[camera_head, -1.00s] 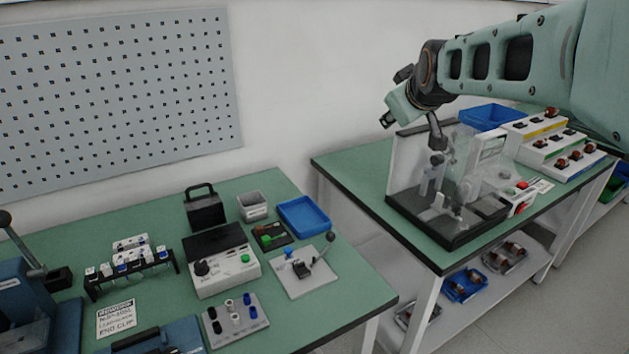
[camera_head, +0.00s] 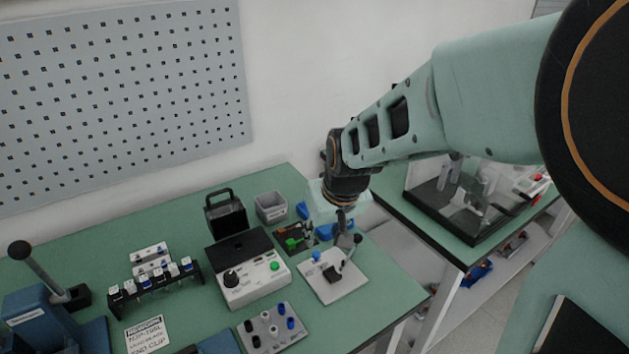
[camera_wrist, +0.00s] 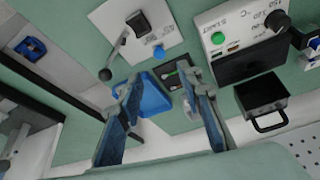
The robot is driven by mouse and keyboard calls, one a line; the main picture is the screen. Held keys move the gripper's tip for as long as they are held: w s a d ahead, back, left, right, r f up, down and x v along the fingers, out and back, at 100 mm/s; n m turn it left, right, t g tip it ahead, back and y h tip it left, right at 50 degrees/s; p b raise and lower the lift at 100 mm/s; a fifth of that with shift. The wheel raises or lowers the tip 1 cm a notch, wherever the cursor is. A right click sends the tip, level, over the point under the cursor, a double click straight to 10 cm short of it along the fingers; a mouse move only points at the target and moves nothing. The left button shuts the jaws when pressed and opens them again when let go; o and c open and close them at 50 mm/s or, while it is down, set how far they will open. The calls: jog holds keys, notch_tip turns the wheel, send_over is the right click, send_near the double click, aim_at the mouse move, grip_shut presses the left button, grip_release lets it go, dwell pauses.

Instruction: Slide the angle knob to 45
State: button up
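A white bending plate (camera_head: 345,287) lies near the right edge of the green bench. It carries a blue knob (camera_head: 316,256) and a dark lever with a ball end; the lever ball also shows in the wrist view (camera_wrist: 105,74). In the wrist view, a small mark like "45" is printed on the plate beside the blue knob (camera_wrist: 158,52). I cannot tell for sure which part is the angle knob. My gripper (camera_head: 344,228) is over the back of the plate, pointing down. In the wrist view its fingers (camera_wrist: 158,80) are apart and empty, touching no knob.
A blue tray (camera_wrist: 154,100) lies beyond the plate, partly behind my gripper. A control box (camera_head: 250,285) with a green button is left of the plate. A black handled box (camera_head: 226,216) and grey bin (camera_head: 271,207) stand behind. Another bench with a clear enclosure is right.

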aim_at(316, 253)
jog(key=b+x, duration=0.1)
jog(key=x, duration=0.9)
jog(key=shift+w+f, duration=0.1)
jog(key=shift+f, duration=0.25)
jog(key=shift+c, duration=0.4)
grip_shut()
